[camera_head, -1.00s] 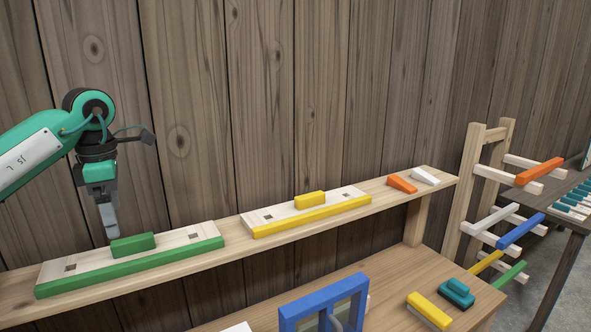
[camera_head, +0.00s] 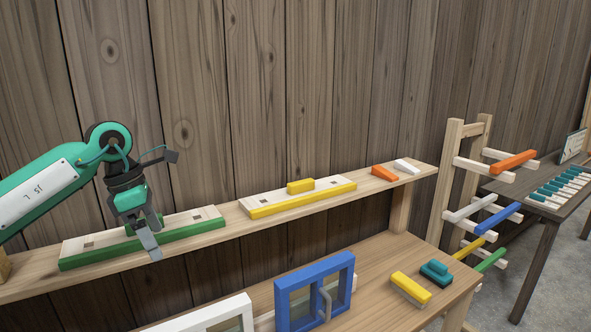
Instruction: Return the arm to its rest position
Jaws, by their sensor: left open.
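My left arm comes in from the left, and its gripper (camera_head: 151,240) is open and empty, pointing down in front of the green-edged board (camera_head: 100,260) on the shelf. The green block on that board is mostly hidden behind the gripper; only a bit of green shows beside the fingers. A yellow-edged board (camera_head: 260,210) with a yellow block (camera_head: 300,186) on it lies farther right on the shelf. My right gripper is not in view.
The wooden shelf (camera_head: 215,240) runs along the plank wall, with orange (camera_head: 383,172) and white (camera_head: 406,166) wedges at its right end. Below, a bench (camera_head: 375,262) holds a blue frame (camera_head: 280,300) and yellow (camera_head: 410,288) and teal (camera_head: 435,272) blocks. A peg rack (camera_head: 450,170) stands right.

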